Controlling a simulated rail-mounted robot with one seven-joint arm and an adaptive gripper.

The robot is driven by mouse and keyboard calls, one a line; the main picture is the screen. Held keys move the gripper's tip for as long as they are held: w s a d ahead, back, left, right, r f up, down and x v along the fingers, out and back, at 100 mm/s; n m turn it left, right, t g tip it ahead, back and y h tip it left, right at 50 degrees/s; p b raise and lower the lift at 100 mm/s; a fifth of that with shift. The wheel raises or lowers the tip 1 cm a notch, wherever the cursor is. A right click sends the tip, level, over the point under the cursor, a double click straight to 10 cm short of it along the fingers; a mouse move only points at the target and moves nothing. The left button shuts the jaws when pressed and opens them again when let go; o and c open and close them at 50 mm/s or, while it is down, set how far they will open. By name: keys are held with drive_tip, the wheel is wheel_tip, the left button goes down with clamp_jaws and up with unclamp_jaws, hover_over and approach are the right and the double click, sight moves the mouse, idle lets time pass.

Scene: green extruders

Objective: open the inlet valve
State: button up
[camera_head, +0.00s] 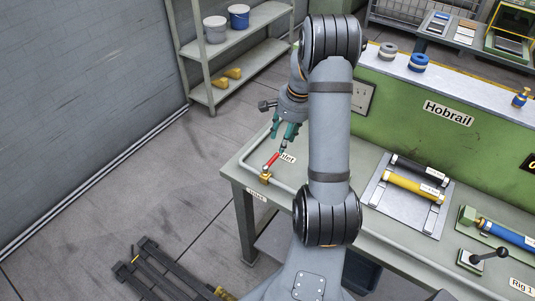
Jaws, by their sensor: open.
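The inlet valve has a red lever handle (271,161) on a brass body (265,177). It sits on a grey pipe at the left end of the green-grey bench (237,182). My gripper (284,146) is open, with teal fingers pointing down. It appears just above and to the right of the red handle's upper end. I cannot tell whether a fingertip touches the handle.
A tray (402,213) with a black and a yellow cylinder lies right of my arm. A black-knobbed lever (482,258) and a blue cylinder (505,236) are further right. A green "Hobrail" machine (440,128) stands behind the bench. A shelf (240,62) with buckets is at the back left.

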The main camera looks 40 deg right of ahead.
sight(275, 158)
drive_tip(key=f, duration=0.3)
drive_tip(key=w+f+p, duration=0.1)
drive_tip(key=f, duration=0.2)
drive_tip(key=w+f, duration=0.1)
drive_tip(key=f, duration=0.2)
drive_tip(key=shift+w+a+f, duration=0.15)
drive_tip(key=shift+a+f, duration=0.15)
drive_tip(key=shift+a, duration=0.1)
drive_tip(key=c, duration=0.3)
clamp_jaws()
